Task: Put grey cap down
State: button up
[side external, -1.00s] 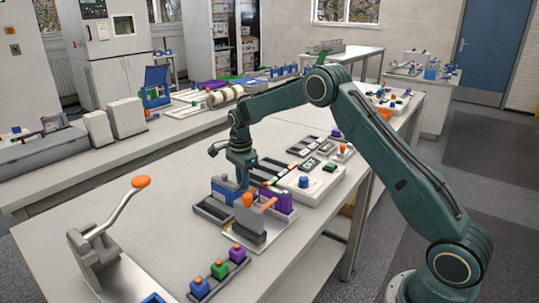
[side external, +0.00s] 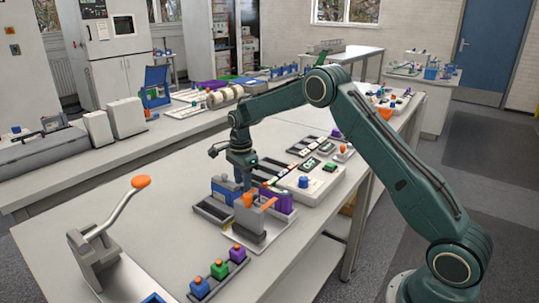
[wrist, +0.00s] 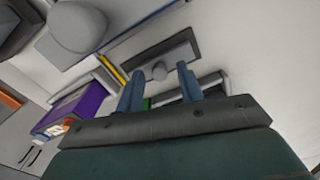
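In the side view my gripper (side external: 244,184) points down over the cluster of blue, grey and purple blocks. The cap cannot be made out there.
A purple block (side external: 280,200) and an orange-topped grey fixture (side external: 250,220) stand close to my gripper. A lever press (side external: 95,250) with an orange knob is at front left. A rack (side external: 220,275) of coloured blocks lies in front.

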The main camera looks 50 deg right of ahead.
notch_tip(320, 180, up, 12)
dwell(0.6)
jog(key=shift+r, duration=0.1)
dwell(0.4)
jog(key=s+a+r+n+t, duration=0.1)
jog(key=s+a+r+n, duration=0.35)
jog(key=s+r, duration=0.35)
jog(key=s+a+r+n+t, duration=0.25)
jog(key=s+r+n, duration=0.35)
jog(key=s, duration=0.4)
jog(key=s+a+f+n+t, duration=0.1)
jog(key=s+n, duration=0.4)
jog(key=s, duration=0.5)
jog(key=s+a+f+n+t, duration=0.1)
jog(key=s+f+n, duration=0.3)
jog(key=s, duration=0.7)
jog(key=shift+a+f+n, duration=0.15)
jog(key=shift+a+n, duration=0.6)
jog(key=shift+a, duration=0.1)
